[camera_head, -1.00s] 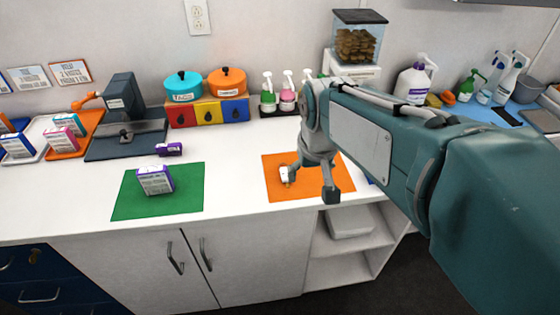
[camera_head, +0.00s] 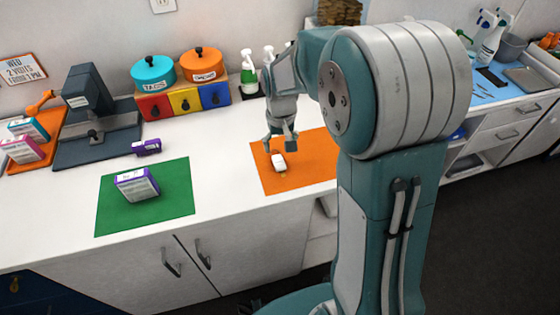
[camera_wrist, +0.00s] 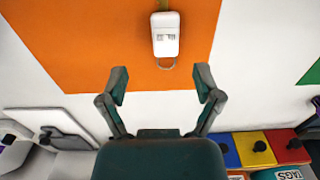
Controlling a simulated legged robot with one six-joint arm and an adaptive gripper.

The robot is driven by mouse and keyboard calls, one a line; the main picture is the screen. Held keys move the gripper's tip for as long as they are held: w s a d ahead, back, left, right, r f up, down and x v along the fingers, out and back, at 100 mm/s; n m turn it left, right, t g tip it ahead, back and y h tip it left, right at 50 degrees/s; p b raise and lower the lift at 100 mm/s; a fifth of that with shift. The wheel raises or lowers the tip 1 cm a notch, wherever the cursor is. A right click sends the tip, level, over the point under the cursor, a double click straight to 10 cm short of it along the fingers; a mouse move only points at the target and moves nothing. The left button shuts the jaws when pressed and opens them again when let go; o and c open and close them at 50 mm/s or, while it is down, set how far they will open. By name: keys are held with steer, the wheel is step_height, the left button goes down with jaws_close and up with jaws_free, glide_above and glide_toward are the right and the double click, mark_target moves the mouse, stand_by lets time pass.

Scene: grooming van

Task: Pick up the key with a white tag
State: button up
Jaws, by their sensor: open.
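A white tag (camera_head: 278,161) with small printed marks lies on the orange mat (camera_head: 316,160), near the mat's left side. The tag also shows at the top of the wrist view (camera_wrist: 166,35), with a thin metal ring at its near end. A small yellowish piece at its other end is mostly cut off there, so I cannot make out the key's shape. My gripper (camera_head: 279,144) is open and empty, by the tag on its wall side. In the wrist view my two fingers (camera_wrist: 161,84) are spread, with the tag beyond their tips, centred between them and untouched.
A green mat (camera_head: 115,215) with a purple-and-white box (camera_head: 137,184) lies to the left. A small purple box (camera_head: 147,146) lies behind it. Coloured drawers (camera_head: 186,101) with two lidded pots and pump bottles (camera_head: 248,72) stand along the wall. White counter is clear between the mats.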

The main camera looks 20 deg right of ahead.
mark_target(278, 159)
steer(key=f, duration=0.2)
steer(key=a+f, duration=0.1)
steer(key=f, duration=0.1)
steer(key=shift+f, duration=0.7)
steer(key=shift+d, duration=0.2)
steer(key=shift+a, duration=0.15)
steer(key=c, duration=1.1)
